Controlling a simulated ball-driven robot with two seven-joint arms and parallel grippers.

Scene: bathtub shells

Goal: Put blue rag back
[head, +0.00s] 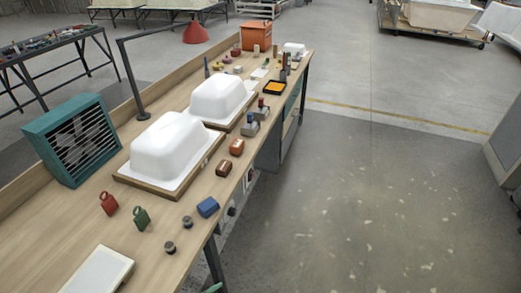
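A small blue item (208,207), possibly the blue rag, lies near the front edge of the long wooden workbench (60,235). It looks like a folded or boxy bundle; its material is too small to tell.
White tub shells (165,147) on wooden boards fill the middle of the bench. A teal fan box (75,140), red and green tags (141,217), and a white panel (98,272) are at left. An orange crate (256,37) stands at the far end. Floor right is clear.

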